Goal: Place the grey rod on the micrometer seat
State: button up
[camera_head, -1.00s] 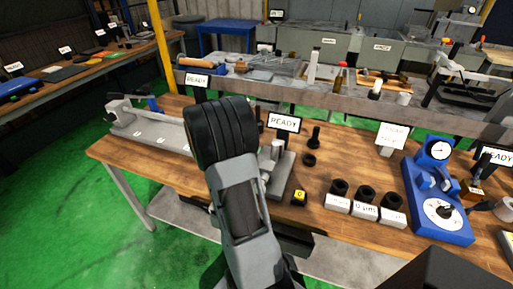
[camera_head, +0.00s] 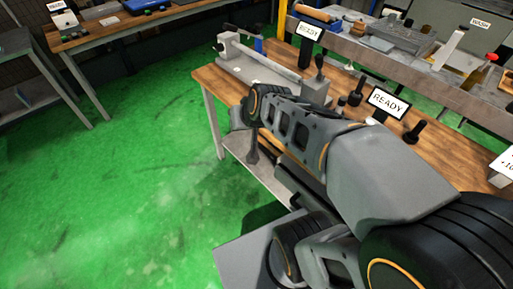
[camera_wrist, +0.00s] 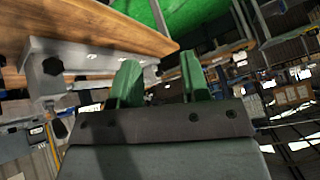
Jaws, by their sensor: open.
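My gripper (camera_wrist: 158,62) shows in the wrist view with its two green fingers apart and nothing between them. In the head view my arm crosses the picture and the fingers cannot be made out. A long grey fixture (camera_head: 246,66) with a pale bar along it stands at the left end of the wooden bench. I cannot tell whether that bar is the grey rod. I cannot make out the micrometer seat in either view. The wrist view shows a wooden bench edge (camera_wrist: 95,28) and a grey metal piece (camera_wrist: 47,68) left of the fingers.
The wooden bench (camera_head: 208,80) holds READY signs (camera_head: 388,103) and dark upright pieces (camera_head: 414,131), partly hidden by my arm. A grey shelf (camera_head: 425,72) with tools stands behind. Another bench (camera_head: 88,42) is at upper left. Green floor (camera_head: 130,190) is open at left.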

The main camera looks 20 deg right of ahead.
jog(key=s+f+n+g+h, duration=0.1)
jog(key=s+g, duration=0.2)
jog(key=s, duration=0.5)
jog(key=shift+s+f+n, duration=0.25)
jog(key=shift+f+n, duration=0.15)
jog(key=shift+d, duration=0.1)
